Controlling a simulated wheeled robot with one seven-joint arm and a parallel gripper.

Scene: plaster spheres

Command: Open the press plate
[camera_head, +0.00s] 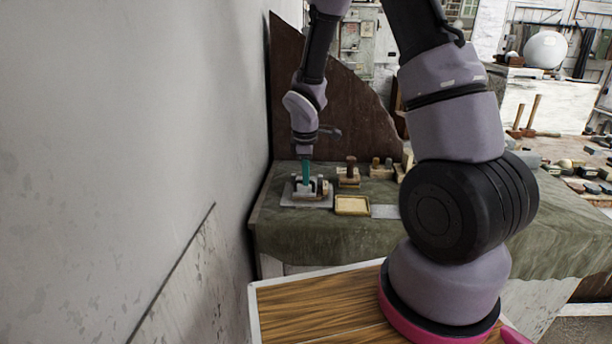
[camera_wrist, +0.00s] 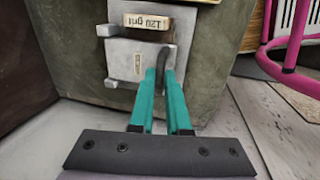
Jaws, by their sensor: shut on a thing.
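The press (camera_head: 318,189) is a small grey device on a pale flat base, standing on the cloth-covered bench near its left end. In the wrist view its pale grey plate (camera_wrist: 122,70) carries a small paper label, and a dark curved handle (camera_wrist: 164,54) rises at its right side. My gripper (camera_head: 306,180) points down at the press. Its teal fingers (camera_wrist: 160,75) are close together, shut on the handle. The fingers hide the handle's lower part. Whether the plate is raised cannot be told.
A block with printed lettering (camera_wrist: 147,20) lies beside the plate. A shallow yellowish tray (camera_head: 352,206) and a flat grey sheet (camera_head: 385,211) lie right of the press. A wooden-handled block (camera_head: 349,174) stands behind the tray. A plaster wall (camera_head: 130,150) closes the left side.

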